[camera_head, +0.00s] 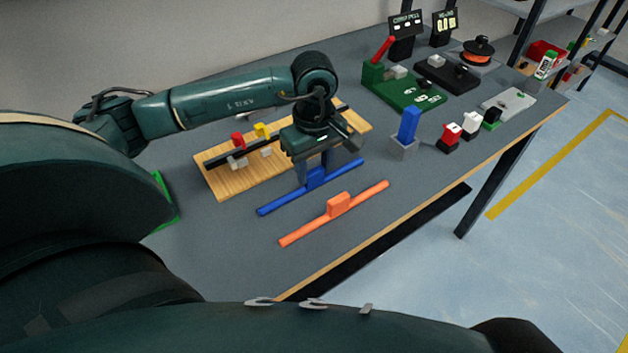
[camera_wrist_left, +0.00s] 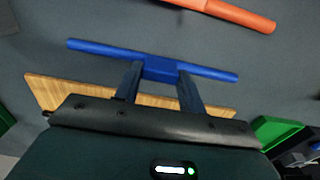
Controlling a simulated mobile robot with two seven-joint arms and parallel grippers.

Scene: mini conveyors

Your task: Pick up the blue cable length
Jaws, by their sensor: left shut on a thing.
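The blue cable length (camera_head: 280,202) is a straight blue rod with a raised block at its middle. It lies in front of the wooden board on the grey table; whether it touches the table I cannot tell. My left gripper (camera_head: 314,180) reaches down over it and is shut on its middle block. In the left wrist view the blue cable length (camera_wrist_left: 105,48) spans across the two fingers of my left gripper (camera_wrist_left: 160,72), with the block between the fingertips. My right gripper is not in view.
An orange cable length (camera_head: 300,231) lies parallel, nearer the front edge. The wooden board (camera_head: 220,186) holds a dark rail with red and yellow clips (camera_head: 262,131). A grey block with a blue post (camera_head: 409,125) stands right. Green and black fixtures (camera_head: 415,96) stand farther back.

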